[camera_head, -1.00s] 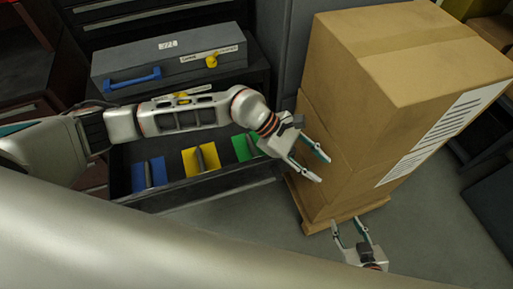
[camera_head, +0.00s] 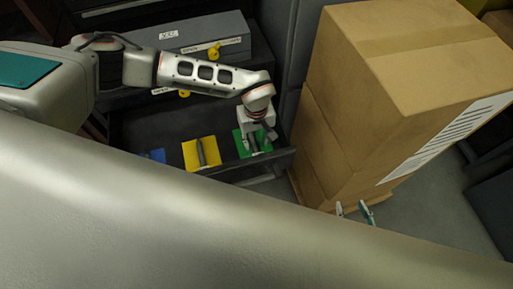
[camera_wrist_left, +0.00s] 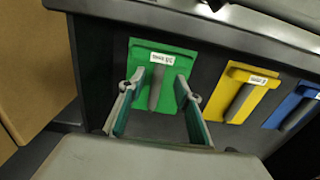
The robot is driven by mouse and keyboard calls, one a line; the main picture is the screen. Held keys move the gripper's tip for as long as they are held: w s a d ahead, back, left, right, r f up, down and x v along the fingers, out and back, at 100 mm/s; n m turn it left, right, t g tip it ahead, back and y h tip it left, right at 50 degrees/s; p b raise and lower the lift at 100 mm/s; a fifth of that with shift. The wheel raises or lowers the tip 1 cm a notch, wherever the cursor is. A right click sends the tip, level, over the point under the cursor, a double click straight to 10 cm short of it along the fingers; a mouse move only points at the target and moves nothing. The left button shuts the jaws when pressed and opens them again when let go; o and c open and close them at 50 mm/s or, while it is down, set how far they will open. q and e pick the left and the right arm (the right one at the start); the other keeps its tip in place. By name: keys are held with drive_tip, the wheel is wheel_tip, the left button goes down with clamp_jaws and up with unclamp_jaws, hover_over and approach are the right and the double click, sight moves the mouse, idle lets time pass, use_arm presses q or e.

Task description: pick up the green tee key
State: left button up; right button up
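The green tee key (camera_wrist_left: 156,88) shows in the left wrist view as a grey bar on a green plate (camera_wrist_left: 178,60) with a white label. My left gripper (camera_wrist_left: 158,82) is open, with one finger on each side of the grey bar and a gap to it on both sides. In the head view my left gripper (camera_head: 257,141) is over the green plate (camera_head: 240,143) in the open drawer and partly covers the key. My right gripper (camera_head: 354,212) shows only its spread, empty fingertips beside the base of the cardboard boxes; the rest is hidden.
In the drawer, a yellow plate (camera_head: 190,155) with a grey key and a blue plate (camera_head: 157,155) lie left of the green one. The drawer's front wall (camera_head: 281,157) is near my left gripper. Stacked cardboard boxes (camera_head: 345,120) stand on the right.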

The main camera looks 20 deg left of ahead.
sight(256, 148)
use_arm(q)
wheel_tip(256, 148, down, 4)
drive_tip(key=shift+w+f, duration=0.1)
clamp_jaws()
idle(0.4)
